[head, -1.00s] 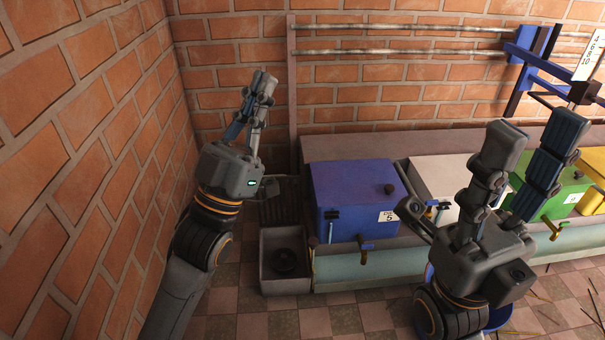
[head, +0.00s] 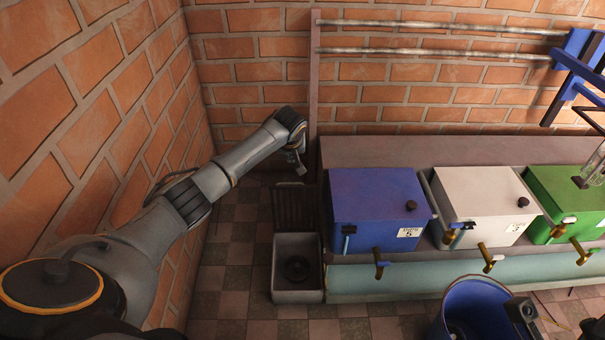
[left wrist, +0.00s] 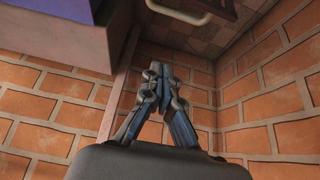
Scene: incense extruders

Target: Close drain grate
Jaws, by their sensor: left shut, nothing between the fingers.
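The drain grate (head: 294,207) is a dark barred panel, raised upright at the back edge of the open grey drain box (head: 284,296). A round dark drain shows inside the box. My left gripper (head: 299,167) is just above the grate's top, pointing down; contact cannot be told from the head view. In the left wrist view my left gripper (left wrist: 155,72) is shut and empty, its fingertips together. A pale curved handle on a dark panel edge shows at the top of that view, beyond the fingertips.
A blue box (head: 370,215) stands on the ledge right of the drain, with white (head: 470,190) and green (head: 555,185) boxes beyond. A blue bucket (head: 470,310) stands in front. Brick walls close off the left and back. Checkered floor is free left of the drain box.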

